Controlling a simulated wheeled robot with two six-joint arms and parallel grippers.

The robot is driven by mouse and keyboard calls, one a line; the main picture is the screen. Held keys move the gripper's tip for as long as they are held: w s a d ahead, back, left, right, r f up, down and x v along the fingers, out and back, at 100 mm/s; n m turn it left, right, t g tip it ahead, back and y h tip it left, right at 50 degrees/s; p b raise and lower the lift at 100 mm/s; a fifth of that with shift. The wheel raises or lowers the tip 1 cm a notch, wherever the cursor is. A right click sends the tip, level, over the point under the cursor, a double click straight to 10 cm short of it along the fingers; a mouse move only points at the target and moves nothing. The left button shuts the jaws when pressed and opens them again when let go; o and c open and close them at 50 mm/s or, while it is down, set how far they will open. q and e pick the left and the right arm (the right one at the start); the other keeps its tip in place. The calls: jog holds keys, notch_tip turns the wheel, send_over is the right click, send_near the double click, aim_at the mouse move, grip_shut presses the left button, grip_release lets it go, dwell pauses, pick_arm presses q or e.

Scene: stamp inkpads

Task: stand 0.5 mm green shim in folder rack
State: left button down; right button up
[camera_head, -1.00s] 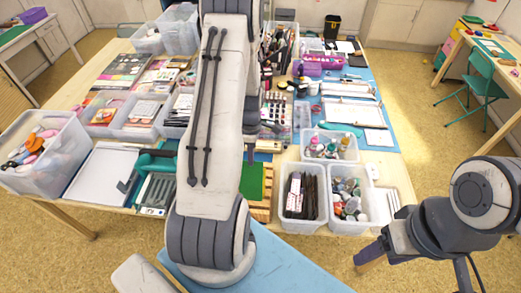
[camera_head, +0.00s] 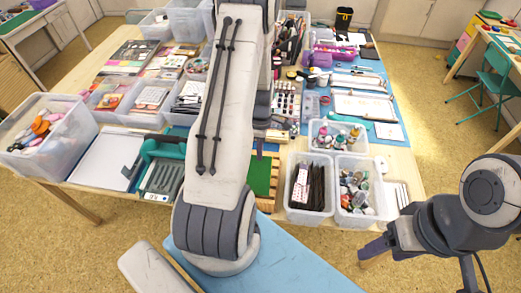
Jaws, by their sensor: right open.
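A green sheet (camera_head: 261,176), which looks like the shim, shows just right of my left arm above a slatted wooden piece (camera_head: 267,203) that may be the folder rack. I cannot tell whether the sheet stands in the slats or lies over them. My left arm covers the left part of both. My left gripper (camera_head: 260,146) is mostly hidden behind that arm; only a thin dark part shows just above the green sheet. My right gripper (camera_head: 374,250) hangs open and empty near the table's front right, away from the sheet.
A clear bin of dark folders (camera_head: 310,187) and a bin of bottles (camera_head: 357,190) stand right of the wooden piece. A teal tool (camera_head: 162,150) and white tray (camera_head: 105,158) lie to the left. A bin of colourful items (camera_head: 45,135) stands far left.

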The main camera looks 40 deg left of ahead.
aim_at(259, 166)
pick_arm(q)
jog(key=shift+s+d+f+b, duration=0.1)
jog(key=shift+s+f+b, duration=0.1)
jog(key=shift+f+b, duration=1.15)
jog(key=shift+s+d+f+b, duration=0.15)
jog(key=shift+f+b, duration=0.55)
jog(key=shift+f, duration=1.15)
jog(key=c, duration=1)
grip_release()
jog(key=shift+r, duration=0.2)
jog(key=shift+w+a+r+p, duration=0.15)
jog(key=shift+r+p, duration=0.85)
jog(key=shift+r, duration=0.2)
jog(key=shift+w+a+r+p, duration=0.1)
jog(key=shift+w+r+p, duration=0.05)
jog(key=shift+r+p, duration=0.95)
jog(key=shift+r, duration=0.15)
